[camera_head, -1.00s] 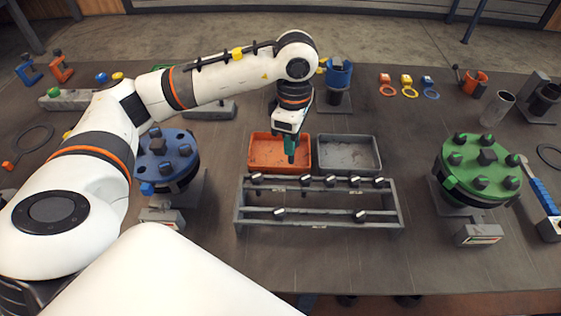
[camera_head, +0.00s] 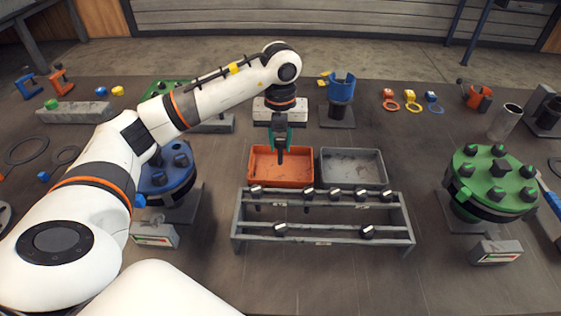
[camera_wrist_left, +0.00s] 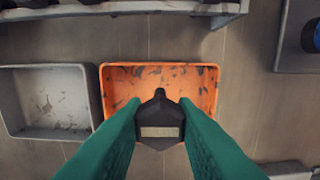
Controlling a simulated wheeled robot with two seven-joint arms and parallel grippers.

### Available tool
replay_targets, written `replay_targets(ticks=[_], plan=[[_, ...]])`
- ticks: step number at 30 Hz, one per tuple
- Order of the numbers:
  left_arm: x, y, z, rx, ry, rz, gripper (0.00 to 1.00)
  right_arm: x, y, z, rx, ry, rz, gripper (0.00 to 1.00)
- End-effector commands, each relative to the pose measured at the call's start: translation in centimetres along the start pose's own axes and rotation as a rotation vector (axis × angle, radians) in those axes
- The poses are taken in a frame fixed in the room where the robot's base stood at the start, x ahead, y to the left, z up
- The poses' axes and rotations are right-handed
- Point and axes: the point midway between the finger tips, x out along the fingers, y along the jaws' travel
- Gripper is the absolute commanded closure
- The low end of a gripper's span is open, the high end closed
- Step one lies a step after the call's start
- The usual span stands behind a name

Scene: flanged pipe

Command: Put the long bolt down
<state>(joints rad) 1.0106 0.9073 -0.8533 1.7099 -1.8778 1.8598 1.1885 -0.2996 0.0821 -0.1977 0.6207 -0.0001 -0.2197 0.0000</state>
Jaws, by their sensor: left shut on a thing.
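My left gripper (camera_head: 280,148) is over the orange tray (camera_head: 257,180), its green fingers pointing down. In the left wrist view the gripper (camera_wrist_left: 160,125) is shut on a dark bolt (camera_wrist_left: 160,103), whose black head shows between the fingertips. The bolt (camera_head: 280,156) also shows below the fingers in the head view. How far its lower end is above the tray floor cannot be told. The orange tray (camera_wrist_left: 115,84) looks empty apart from worn marks. My right gripper is not in view.
A grey tray (camera_head: 352,183) stands right of the orange one. A grey rack (camera_head: 322,241) with several bolts stands in front of both. A blue flange (camera_head: 165,175) is at the left, a green flange (camera_head: 490,185) at the right. A blue cup (camera_head: 341,88) stands behind the trays.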

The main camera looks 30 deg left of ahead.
Motion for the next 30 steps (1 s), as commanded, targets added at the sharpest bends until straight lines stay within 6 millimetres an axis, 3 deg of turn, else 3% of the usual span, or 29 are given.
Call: replay_targets(ticks=[15,26,27,30], plan=[[5.8,0.0,0.1,0.003,-0.001,0.0,1.0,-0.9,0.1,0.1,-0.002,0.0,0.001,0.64],[6.4,0.0,0.0,0.004,0.001,0.001,1.0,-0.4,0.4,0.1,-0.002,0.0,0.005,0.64],[6.3,0.0,0.0,0.004,0.001,0.0,0.7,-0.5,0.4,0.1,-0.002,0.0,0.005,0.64],[6.2,0.0,0.0,0.004,0.001,0.0,0.54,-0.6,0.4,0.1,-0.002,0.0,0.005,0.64]])
